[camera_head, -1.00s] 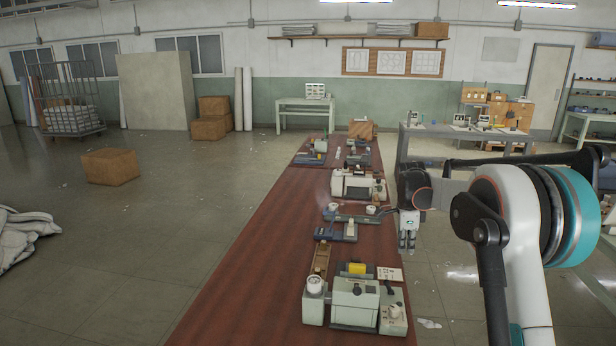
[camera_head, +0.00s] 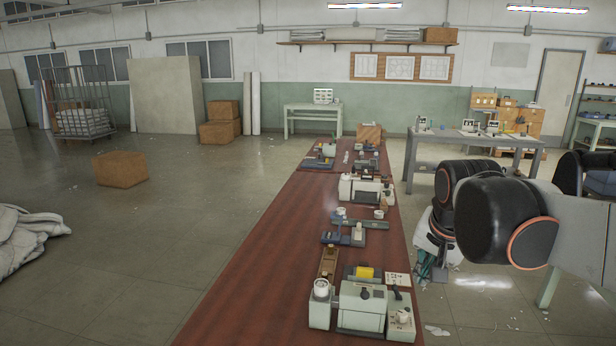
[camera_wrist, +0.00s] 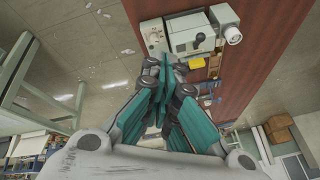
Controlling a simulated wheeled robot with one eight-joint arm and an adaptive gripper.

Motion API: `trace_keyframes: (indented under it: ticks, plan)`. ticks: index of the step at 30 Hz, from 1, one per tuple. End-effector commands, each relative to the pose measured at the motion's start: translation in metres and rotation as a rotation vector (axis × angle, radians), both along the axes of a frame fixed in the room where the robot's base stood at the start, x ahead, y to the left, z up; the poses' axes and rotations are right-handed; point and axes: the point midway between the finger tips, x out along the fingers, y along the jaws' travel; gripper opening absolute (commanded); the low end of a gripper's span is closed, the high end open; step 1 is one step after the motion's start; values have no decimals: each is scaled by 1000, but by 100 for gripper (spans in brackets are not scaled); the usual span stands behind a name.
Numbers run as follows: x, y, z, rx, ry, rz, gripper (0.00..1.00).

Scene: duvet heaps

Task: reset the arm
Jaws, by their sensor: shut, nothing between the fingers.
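My gripper (camera_head: 432,273) is in the right part of the head view, partly covered by my own arm links. It hangs just off the right edge of the long red-brown table (camera_head: 265,255). In the wrist view my gripper (camera_wrist: 162,66) has its teal-lined fingers together at the tips, with nothing between them. Beyond the fingertips lies a pale green-grey machine (camera_wrist: 192,38) on the table, which also shows near the front of the table in the head view (camera_head: 362,308).
Several small machines, including a white one (camera_head: 364,190), line the table's right side. A grey workbench (camera_head: 478,143) stands behind my arm. A cardboard box (camera_head: 119,170) and white duvet heap (camera_head: 28,240) lie on the left floor. The floor left of the table is mostly open.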

Motion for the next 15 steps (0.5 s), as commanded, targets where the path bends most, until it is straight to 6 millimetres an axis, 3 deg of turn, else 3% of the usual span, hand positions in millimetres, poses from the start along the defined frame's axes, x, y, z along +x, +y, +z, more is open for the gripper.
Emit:
trace_keyframes:
  ticks: [1,6,15]
  plan:
    - [-18,4,-3,-18,-14,49,0]
    - [-69,14,-15,-89,-58,220,0]
    - [-143,28,-53,-222,-134,488,0]
